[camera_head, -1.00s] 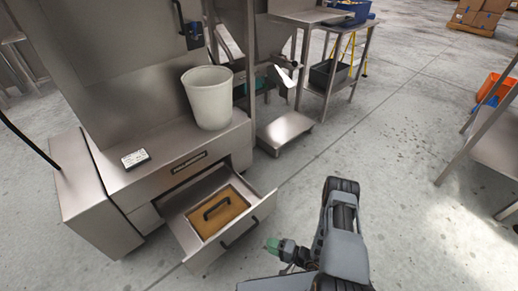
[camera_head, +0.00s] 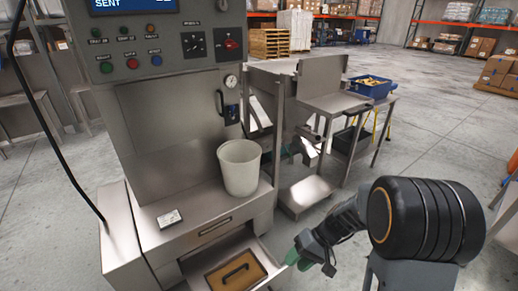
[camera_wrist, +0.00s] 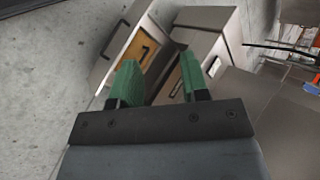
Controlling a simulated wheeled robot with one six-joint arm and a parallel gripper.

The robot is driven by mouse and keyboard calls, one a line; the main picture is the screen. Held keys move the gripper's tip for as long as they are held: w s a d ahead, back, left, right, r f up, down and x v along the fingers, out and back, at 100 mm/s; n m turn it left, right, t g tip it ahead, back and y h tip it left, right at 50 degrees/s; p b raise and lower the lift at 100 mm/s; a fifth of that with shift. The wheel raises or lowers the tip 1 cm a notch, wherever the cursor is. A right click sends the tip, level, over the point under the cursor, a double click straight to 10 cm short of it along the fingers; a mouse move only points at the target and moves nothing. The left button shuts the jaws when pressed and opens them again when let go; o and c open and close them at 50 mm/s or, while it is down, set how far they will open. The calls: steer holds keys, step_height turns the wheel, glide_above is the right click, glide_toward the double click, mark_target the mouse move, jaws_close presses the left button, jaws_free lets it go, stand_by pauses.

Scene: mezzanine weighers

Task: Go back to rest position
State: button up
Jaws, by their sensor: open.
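My gripper (camera_head: 308,255) shows at the lower middle of the head view, beside the machine's open drawer. In the wrist view my gripper (camera_wrist: 158,82) has its two green fingers apart, with nothing between them. My arm is bent, with a large dark joint at the right of the head view.
The steel machine (camera_head: 160,120) has a control panel on top. A whitish bucket (camera_head: 240,168) and a small white label block (camera_head: 169,219) stand on its ledge. A steel table (camera_head: 345,102) with a blue bin (camera_head: 370,88) stands behind. Open floor (camera_head: 440,130) lies to the right.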

steer(key=s+d+r+t+h+p, duration=0.1)
steer(key=s+r+t+h+p, duration=0.1)
steer(key=r, duration=0.6)
steer(key=s+d+r+t+h+p, duration=0.2)
steer(key=r+h+p, duration=0.1)
steer(key=r, duration=0.6)
steer(key=s+d+r+m+t+h+p, duration=0.1)
steer(key=d+r+t+h+p, duration=0.1)
steer(key=r+p, duration=0.3)
step_height(320, 180, up, 4)
steer(key=shift+s+f+h, duration=0.2)
steer(key=shift+s+h, duration=0.2)
